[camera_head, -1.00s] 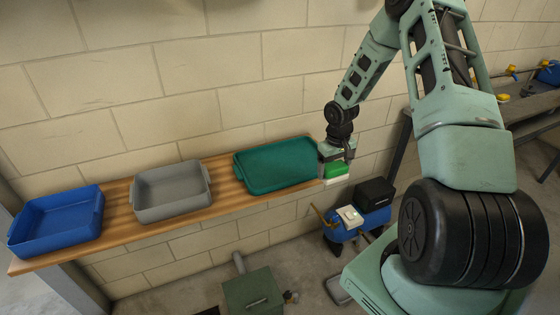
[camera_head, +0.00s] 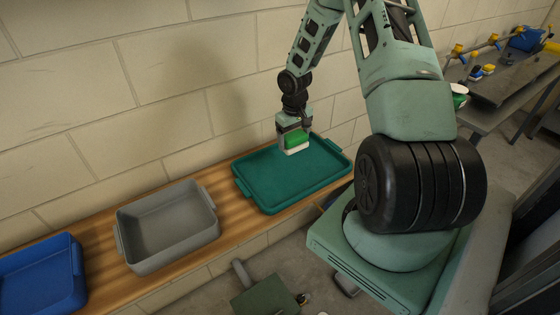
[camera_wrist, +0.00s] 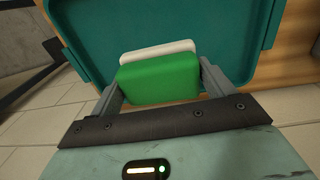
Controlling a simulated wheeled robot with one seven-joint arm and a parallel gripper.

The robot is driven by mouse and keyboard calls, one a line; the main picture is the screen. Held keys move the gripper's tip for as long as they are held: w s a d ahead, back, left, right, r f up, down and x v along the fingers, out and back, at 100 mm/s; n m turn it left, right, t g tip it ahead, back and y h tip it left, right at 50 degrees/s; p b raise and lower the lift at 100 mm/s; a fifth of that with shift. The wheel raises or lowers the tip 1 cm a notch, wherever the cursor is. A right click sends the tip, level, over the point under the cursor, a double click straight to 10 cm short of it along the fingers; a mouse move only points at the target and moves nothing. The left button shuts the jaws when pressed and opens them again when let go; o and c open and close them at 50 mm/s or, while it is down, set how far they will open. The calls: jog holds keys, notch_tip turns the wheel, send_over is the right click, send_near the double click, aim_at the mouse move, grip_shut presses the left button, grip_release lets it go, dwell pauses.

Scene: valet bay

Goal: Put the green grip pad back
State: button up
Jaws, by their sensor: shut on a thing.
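The green grip pad (camera_head: 296,139) has a green body on a white layer. My gripper (camera_head: 294,143) is shut on it and holds it above the teal tray (camera_head: 318,184). In the wrist view the pad (camera_wrist: 160,80) sits between the two fingers, with its white edge (camera_wrist: 158,50) on the far side. The teal tray (camera_wrist: 110,22) shows behind and below the pad there. The tray looks empty where it shows; the gripper and pad hide a part of it.
A grey bin (camera_head: 170,232) and a blue bin (camera_head: 42,278) stand left of the teal tray on the wooden shelf (camera_head: 100,262) along the block wall. Both look empty. A bench (camera_head: 500,85) with several small items stands at the right.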

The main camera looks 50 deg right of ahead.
jog(key=shift+w, duration=0.2)
jog(key=shift+f, duration=0.4)
notch_tip(320, 180, down, 9)
jog(key=p, duration=0.3)
jog(key=shift+f, duration=0.1)
jog(key=shift+f, duration=0.15)
jog(key=o, duration=1.2)
jog(key=shift+o, duration=0.2)
